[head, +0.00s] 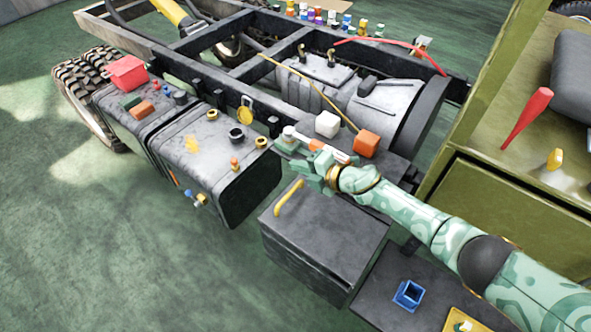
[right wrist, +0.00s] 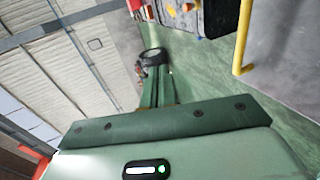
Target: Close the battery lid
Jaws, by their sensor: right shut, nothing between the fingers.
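The battery box (head: 300,253) is dark grey, in the lower middle of the head view. Its grey lid (head: 335,222) lies over the box top and carries a yellow handle (head: 289,198) near its left edge. I cannot tell whether the lid is fully down. In the right wrist view the lid (right wrist: 287,65) and its handle (right wrist: 243,40) show at upper right. My right gripper (head: 290,150), mint green, is shut and empty just above and behind the lid in the head view, apart from the handle. My left gripper is not in view.
A black tank (head: 215,160) with caps stands to the left of the battery box. White (head: 327,124) and orange (head: 365,144) blocks sit close behind my right gripper. A dark step with a blue square holder (head: 408,294) lies at front right. Green floor is free at lower left.

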